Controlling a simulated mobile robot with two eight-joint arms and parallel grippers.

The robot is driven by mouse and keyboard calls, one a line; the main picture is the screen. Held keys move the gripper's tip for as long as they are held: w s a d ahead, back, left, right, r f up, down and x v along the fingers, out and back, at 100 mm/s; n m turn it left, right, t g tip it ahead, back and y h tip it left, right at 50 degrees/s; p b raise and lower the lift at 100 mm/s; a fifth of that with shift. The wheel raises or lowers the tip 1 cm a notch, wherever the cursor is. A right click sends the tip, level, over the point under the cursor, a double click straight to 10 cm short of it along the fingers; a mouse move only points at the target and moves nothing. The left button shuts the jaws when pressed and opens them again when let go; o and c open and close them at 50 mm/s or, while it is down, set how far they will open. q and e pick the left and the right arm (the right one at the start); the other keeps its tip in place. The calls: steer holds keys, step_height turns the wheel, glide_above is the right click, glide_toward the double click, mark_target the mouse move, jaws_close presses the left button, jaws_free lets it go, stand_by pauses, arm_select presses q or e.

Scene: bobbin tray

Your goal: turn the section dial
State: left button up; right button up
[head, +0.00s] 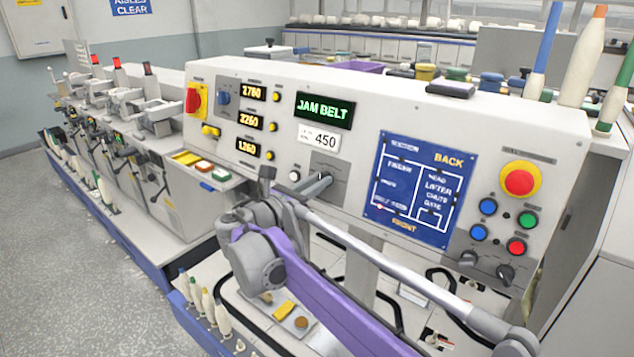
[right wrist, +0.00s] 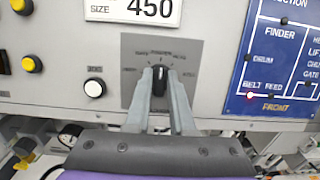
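The section dial (right wrist: 159,80) is a black knob on a dark grey plate with small labels around its top. It points roughly upward. My right gripper (right wrist: 160,76) has one finger on each side of the knob, seemingly touching it. In the head view the right gripper (head: 318,184) is at the plate on the machine's front panel, and the knob is hidden behind the fingers. On the blue section diagram (right wrist: 275,55) a red-white lamp is lit beside "BELT FEED". The green display (head: 324,110) reads "JAM BELT". My left gripper is not in view.
A white button (right wrist: 94,88) is left of the dial. A red and yellow switch (head: 194,100) is at the panel's left, and a large red stop button (head: 519,181) at its right. Small bobbins (head: 208,303) stand at the lower left. Grey floor is open at far left.

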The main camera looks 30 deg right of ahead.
jaws_close()
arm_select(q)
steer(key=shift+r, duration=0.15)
arm_select(e)
steer(key=m+g+p, duration=0.1)
steer(key=m, duration=0.2)
steer(key=shift+r+p, duration=0.1)
steer(key=shift+p, duration=0.3)
arm_select(q)
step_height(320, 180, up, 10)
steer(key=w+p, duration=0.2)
steer(key=p, duration=0.5)
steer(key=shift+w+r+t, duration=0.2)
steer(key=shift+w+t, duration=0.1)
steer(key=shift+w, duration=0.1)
arm_select(e)
steer(key=shift+m+g+y, duration=0.15)
steer(key=shift+m+g, duration=0.4)
steer(key=shift+m, duration=1.95)
steer(key=shift+m+g+y, duration=0.2)
steer(key=shift+m+g, duration=0.4)
steer(key=shift+m, duration=1.9)
steer(key=shift+m+g+y, duration=0.15)
steer(key=shift+m+g, duration=0.4)
steer(key=shift+m, duration=1.95)
steer(key=o, duration=0.5)
jaws_free()
